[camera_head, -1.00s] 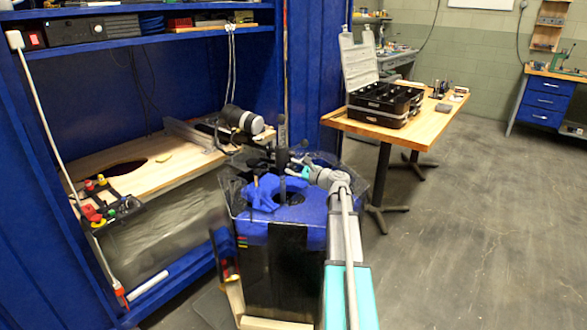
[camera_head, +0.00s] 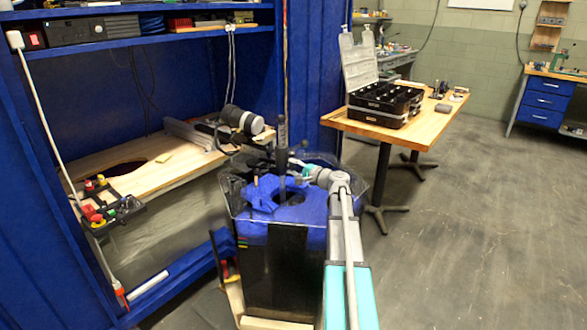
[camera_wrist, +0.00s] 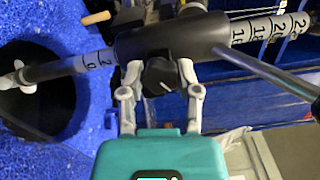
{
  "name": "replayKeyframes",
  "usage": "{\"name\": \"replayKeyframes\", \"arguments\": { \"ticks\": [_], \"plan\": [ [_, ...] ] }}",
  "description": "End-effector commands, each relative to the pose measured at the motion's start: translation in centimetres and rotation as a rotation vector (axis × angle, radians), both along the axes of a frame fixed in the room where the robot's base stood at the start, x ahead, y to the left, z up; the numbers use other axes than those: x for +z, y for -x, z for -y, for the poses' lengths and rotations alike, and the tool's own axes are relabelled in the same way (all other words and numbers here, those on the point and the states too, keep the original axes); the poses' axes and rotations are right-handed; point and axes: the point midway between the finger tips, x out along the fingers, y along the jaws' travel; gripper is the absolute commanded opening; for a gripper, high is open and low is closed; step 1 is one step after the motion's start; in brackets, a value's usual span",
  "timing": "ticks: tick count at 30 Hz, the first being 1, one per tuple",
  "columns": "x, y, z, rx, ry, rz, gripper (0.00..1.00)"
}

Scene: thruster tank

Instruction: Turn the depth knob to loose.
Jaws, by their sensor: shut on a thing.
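The depth knob (camera_wrist: 160,77) is a dark ribbed knob on the side of a black cylindrical clamp body (camera_wrist: 172,42) in the wrist view. My gripper (camera_wrist: 159,72) is shut on the knob, with one pale grey finger on each side of it. A numbered depth rod (camera_wrist: 90,64) runs through the clamp body, with more of its scale (camera_wrist: 265,30) at the upper right. In the head view my gripper (camera_head: 291,163) is at the dark upright post (camera_head: 283,140) above the tank; the knob is too small to make out there.
The clear tank (camera_head: 240,210) has a blue top (camera_head: 300,205) with a dark round opening (camera_wrist: 35,95). A dark bar (camera_wrist: 270,70) sticks out right of the clamp. A wooden table (camera_head: 430,120) with an open black case (camera_head: 385,103) stands behind. Floor at right is clear.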

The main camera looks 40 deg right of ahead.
Motion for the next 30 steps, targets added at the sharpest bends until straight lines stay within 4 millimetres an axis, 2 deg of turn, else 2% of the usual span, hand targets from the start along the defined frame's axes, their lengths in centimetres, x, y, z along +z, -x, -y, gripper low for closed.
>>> {"name": "replayKeyframes", "arguments": {
  "ticks": [15, 16, 21, 30],
  "plan": [
    [-0.03, 0.02, -0.14, 0.003, 0.032, 0.008, 0.00],
    [-0.04, 0.02, -0.14, 0.003, 0.032, 0.008, 0.45],
    [-0.02, 0.01, -0.10, 0.002, 0.031, 0.008, 0.77],
    [-0.01, 0.01, -0.03, 0.001, 0.030, 0.008, 0.78]
  ]
}}
